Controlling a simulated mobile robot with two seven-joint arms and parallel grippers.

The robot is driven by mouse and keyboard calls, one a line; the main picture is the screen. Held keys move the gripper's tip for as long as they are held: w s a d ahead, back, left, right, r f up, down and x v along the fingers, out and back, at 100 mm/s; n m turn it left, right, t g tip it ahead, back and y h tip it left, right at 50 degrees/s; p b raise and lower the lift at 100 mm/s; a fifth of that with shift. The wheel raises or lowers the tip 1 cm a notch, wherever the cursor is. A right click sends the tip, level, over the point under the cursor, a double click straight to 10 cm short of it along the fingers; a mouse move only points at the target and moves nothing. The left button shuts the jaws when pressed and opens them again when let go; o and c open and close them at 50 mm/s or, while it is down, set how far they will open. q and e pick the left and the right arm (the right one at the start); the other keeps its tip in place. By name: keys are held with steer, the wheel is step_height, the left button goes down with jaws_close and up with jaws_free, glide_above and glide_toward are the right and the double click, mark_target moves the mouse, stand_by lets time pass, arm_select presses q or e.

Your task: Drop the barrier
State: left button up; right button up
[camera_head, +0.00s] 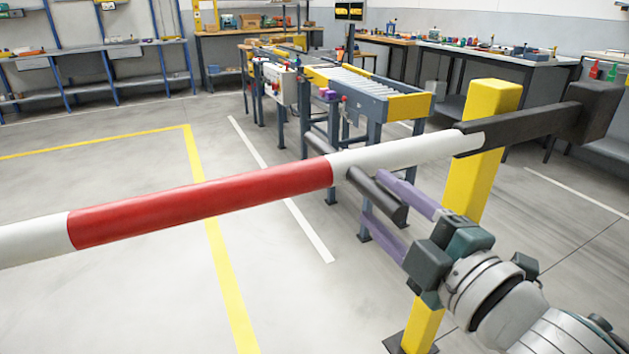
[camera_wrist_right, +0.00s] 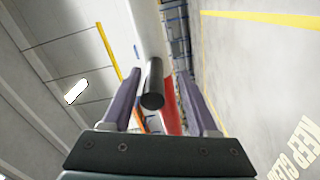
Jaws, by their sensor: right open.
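The barrier is a long red and white boom (camera_head: 205,205) that crosses the head view, a little raised to the right. Its right end sits in a dark bracket (camera_head: 530,125) at the yellow post (camera_head: 472,165). A black cylindrical handle (camera_head: 385,200) sticks out from the boom's white part toward me. My right gripper (camera_head: 374,194) is open, its purple fingers on either side of the handle. In the right wrist view the handle (camera_wrist_right: 153,86) stands between the fingers with gaps on both sides, and the boom (camera_wrist_right: 150,35) lies beyond. My left gripper is not in view.
A roller conveyor (camera_head: 350,82) stands behind the boom. Workbenches (camera_head: 470,52) and a blue-framed shelf (camera_head: 95,70) line the walls. The grey floor with yellow lines (camera_head: 215,240) is clear below the boom at left.

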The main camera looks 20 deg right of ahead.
steer(key=s, duration=0.9)
steer(key=shift+s+d, duration=0.25)
steer(key=shift+d, duration=0.1)
